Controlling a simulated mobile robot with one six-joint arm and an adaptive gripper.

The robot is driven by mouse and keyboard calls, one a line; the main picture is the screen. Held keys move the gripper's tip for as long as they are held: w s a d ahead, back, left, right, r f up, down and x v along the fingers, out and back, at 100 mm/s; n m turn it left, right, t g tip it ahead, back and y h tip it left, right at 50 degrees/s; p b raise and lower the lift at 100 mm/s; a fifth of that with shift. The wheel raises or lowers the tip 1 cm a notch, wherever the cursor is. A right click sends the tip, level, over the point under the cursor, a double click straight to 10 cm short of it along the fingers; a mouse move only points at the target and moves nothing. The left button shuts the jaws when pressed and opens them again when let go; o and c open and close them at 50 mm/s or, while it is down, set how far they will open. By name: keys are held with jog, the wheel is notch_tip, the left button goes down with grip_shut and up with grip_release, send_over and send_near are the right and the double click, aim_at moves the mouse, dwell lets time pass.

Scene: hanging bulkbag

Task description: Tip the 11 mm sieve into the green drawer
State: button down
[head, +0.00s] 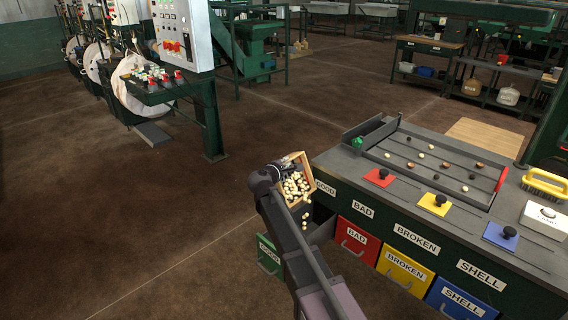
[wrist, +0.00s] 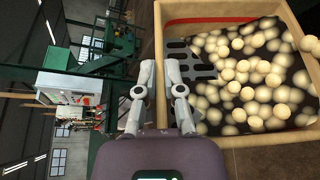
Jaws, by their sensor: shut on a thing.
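The sieve (head: 309,172), a square wooden frame with a dark perforated bottom, is held steeply tilted above the open green drawer (head: 268,255). Many pale round nuts (head: 296,187) are still inside it, and a few are in the air just below its lower edge. My gripper (wrist: 160,68) is shut on one side wall of the sieve, which also shows in the wrist view (wrist: 225,12). In the wrist view the nuts (wrist: 250,80) crowd the far side, and bare mesh shows near the fingers. The drawer's inside is mostly hidden by my arm.
The red drawer (head: 352,244), yellow drawer (head: 404,270) and blue drawer (head: 458,300) are shut to the right. The bench top carries a sorting tray (head: 430,165) with scattered nuts, coloured lids and a yellow-handled tool (head: 545,182). Open floor lies to the left.

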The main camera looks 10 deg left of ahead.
jog(key=shift+s+d+r+m+t+b, duration=0.15)
jog(key=shift+s+d+m+t+b, duration=0.3)
jog(key=shift+s+d+m, duration=0.5)
jog(key=s+d+f+m+t+b, duration=0.1)
jog(key=s+d+m+b, duration=0.2)
jog(key=d+m+b, duration=0.1)
jog(key=shift+s+d+f+t+b, duration=0.3)
jog(key=shift+d+t+b, duration=0.05)
jog(key=shift+d, duration=0.3)
dwell(1.9)
jog(key=shift+w+a+r, duration=0.1)
jog(key=shift+w+a, duration=0.05)
